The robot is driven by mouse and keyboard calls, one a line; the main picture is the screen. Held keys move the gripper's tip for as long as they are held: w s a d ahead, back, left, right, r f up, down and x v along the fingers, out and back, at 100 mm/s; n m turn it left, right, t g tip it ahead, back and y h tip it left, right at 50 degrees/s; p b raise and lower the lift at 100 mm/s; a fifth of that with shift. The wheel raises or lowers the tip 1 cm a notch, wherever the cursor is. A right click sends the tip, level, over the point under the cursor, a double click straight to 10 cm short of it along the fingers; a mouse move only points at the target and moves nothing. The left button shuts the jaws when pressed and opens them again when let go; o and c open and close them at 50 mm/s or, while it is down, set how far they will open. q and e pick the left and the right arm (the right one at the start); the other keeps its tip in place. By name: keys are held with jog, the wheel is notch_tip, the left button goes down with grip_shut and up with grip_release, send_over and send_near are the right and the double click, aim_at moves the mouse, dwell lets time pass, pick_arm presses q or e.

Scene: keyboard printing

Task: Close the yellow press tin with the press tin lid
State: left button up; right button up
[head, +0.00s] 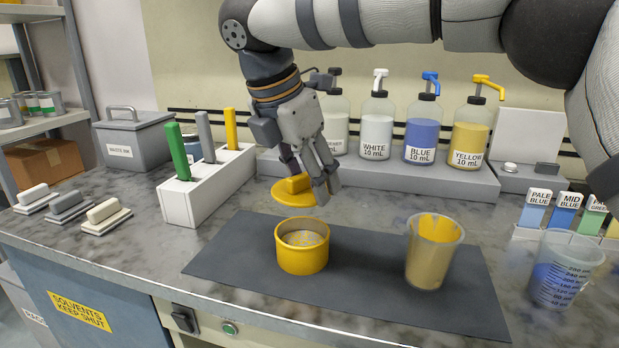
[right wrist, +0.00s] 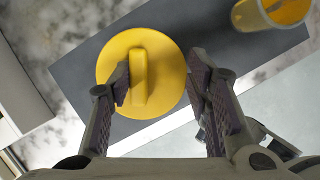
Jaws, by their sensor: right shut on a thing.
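The yellow press tin (head: 303,256) stands upright and open-topped on the dark mat, its rim and grey inside showing. The yellow press tin lid (head: 283,190), a round disc with a raised bar handle, is in the air above and a little left of the tin, apart from it. My right gripper (head: 318,185) is shut on the lid's handle. In the right wrist view, the lid (right wrist: 167,72) lies between the fingers, and the tin cannot be made out there. My left gripper is not in view.
The dark mat (head: 225,264) also holds a beaker of yellow ink (head: 432,255), right of the tin. Pump bottles (head: 376,125) stand behind. A white tool rack (head: 231,177) is on the left, and another beaker (head: 563,272) is at the far right.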

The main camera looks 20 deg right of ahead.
aim_at(305, 197)
jog(key=shift+s+a+r, duration=0.1)
jog(key=shift+s+a, duration=0.05)
jog(key=shift+s, duration=0.25)
jog(key=shift+r, duration=0.15)
jog(key=shift+w+f, duration=0.1)
jog(key=shift+f, duration=0.25)
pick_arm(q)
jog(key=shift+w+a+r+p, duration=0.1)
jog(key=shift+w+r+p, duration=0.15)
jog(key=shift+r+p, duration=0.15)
pick_arm(e)
jog(key=shift+f, duration=2.35)
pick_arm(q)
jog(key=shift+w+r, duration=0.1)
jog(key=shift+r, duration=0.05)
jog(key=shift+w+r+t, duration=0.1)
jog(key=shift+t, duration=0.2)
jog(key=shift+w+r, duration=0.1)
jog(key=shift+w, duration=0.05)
pick_arm(e)
jog(key=shift+r, duration=0.1)
